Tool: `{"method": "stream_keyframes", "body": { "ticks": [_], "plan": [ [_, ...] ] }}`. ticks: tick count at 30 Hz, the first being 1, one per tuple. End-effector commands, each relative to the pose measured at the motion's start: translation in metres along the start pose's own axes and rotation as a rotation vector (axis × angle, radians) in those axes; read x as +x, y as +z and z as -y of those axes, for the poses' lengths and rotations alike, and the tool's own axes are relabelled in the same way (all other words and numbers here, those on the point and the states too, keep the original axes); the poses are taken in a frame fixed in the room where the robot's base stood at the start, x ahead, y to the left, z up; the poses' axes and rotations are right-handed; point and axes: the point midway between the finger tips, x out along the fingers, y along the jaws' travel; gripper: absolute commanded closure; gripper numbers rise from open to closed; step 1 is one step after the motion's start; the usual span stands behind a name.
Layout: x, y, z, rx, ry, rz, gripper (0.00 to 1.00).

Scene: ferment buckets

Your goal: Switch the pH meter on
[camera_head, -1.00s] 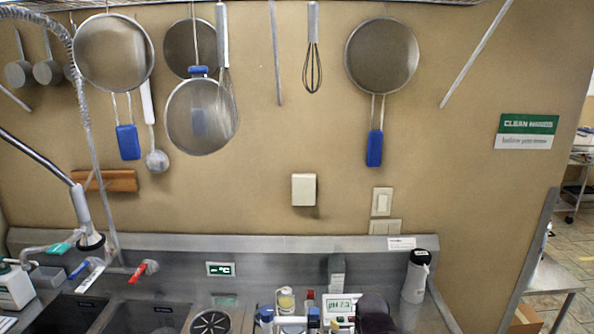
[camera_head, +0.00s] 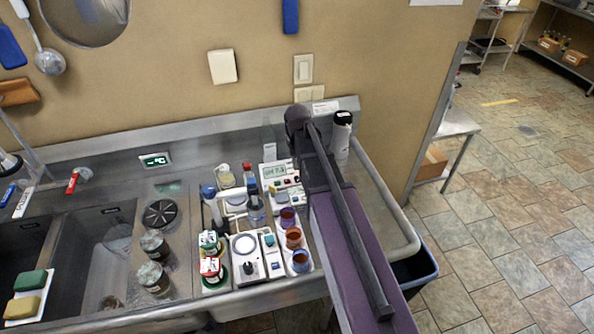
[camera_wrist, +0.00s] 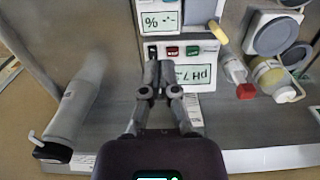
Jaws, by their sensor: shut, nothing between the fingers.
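The pH meter (camera_head: 275,171) is a white box with a pale display reading about pH 7 and small buttons, among other devices on the steel counter. In the wrist view it appears upside down, with its display (camera_wrist: 194,74), a red button (camera_wrist: 172,51), a green button (camera_wrist: 192,50) and a small black switch (camera_wrist: 152,51). My gripper (camera_wrist: 158,66) is shut and empty, its tips over the panel close to the black switch. I cannot tell whether they touch it. The fingertips hide part of the panel beside the display. In the head view my gripper is not clearly visible.
A white device with a % display (camera_wrist: 160,18) stands beside the meter. Bottles (camera_wrist: 230,65), a balance (camera_head: 245,245) and colored cups (camera_head: 293,236) crowd the counter. A white-and-black flask (camera_head: 341,135) stands to the right. The backsplash (camera_head: 210,130) runs behind.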

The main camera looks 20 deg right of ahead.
Motion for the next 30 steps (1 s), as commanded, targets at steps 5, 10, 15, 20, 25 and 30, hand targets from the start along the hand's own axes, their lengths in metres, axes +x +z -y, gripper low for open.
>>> {"method": "stream_keyframes", "body": {
  "ticks": [5, 10, 15, 20, 25, 30],
  "plan": [
    [-0.016, -0.043, -0.011, 0.002, 0.000, 0.001, 1.00],
    [-0.020, -0.057, -0.016, 0.002, 0.000, 0.001, 1.00],
    [-0.020, -0.058, -0.017, 0.001, 0.000, 0.001, 1.00],
    [-0.020, -0.058, -0.017, 0.001, 0.000, 0.001, 1.00],
    [-0.019, -0.058, -0.017, 0.001, 0.000, 0.001, 1.00],
    [-0.014, -0.058, -0.017, 0.002, 0.000, 0.001, 1.00]
  ]
}}
